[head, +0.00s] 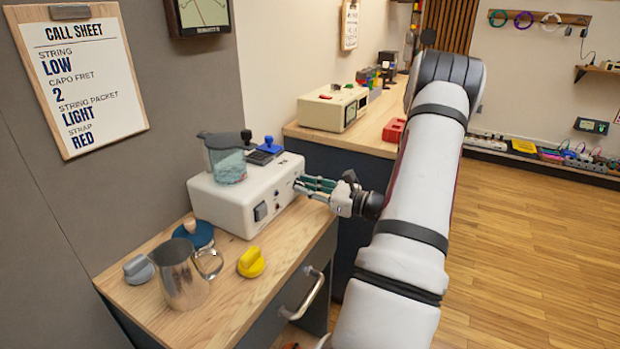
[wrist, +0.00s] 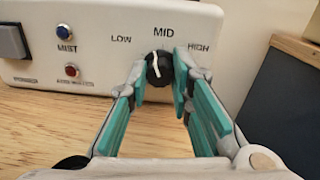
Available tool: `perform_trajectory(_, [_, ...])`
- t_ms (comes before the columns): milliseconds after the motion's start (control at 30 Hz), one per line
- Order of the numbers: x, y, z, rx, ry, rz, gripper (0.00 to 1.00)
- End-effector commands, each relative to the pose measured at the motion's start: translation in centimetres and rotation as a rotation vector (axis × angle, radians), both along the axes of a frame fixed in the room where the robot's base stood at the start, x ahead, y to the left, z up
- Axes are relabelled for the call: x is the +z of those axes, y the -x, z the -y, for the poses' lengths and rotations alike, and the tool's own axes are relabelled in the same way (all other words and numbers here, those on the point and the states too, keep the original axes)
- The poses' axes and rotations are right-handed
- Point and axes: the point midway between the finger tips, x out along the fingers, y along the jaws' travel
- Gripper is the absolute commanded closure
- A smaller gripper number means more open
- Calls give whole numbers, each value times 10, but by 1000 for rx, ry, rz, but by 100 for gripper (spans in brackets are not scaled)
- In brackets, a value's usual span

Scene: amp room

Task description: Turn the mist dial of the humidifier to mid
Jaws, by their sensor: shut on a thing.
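The humidifier (head: 228,205) is a white box with a clear tank (head: 228,165) on the wooden cabinet top; its front panel (wrist: 100,60) fills the upper wrist view. The mist dial (wrist: 158,69) is a small black knob with a white pointer line, below the labels LOW, MID and HIGH. The pointer is nearly upright, its top leaning slightly left of straight up, close under MID. My gripper (wrist: 164,75) is shut on the dial, with a teal finger at each side. In the head view my gripper (head: 303,184) reaches the panel from the right and hides the dial.
A metal pitcher (head: 180,278), a yellow knob-shaped piece (head: 251,262) and a grey one (head: 139,269) stand on the cabinet's front part. A drawer handle (head: 303,296) juts out below.

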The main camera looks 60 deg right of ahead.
Motion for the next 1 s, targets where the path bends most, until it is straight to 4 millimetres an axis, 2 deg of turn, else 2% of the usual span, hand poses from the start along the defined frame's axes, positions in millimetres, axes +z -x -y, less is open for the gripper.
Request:
perform_trajectory(200, [1,1,-1,0,-180,-17,100])
perform_trajectory(500, [0,1,0,-1,-346,-30,100])
perform_trajectory(1000, [-2,1,0,-1,-416,-36,100])
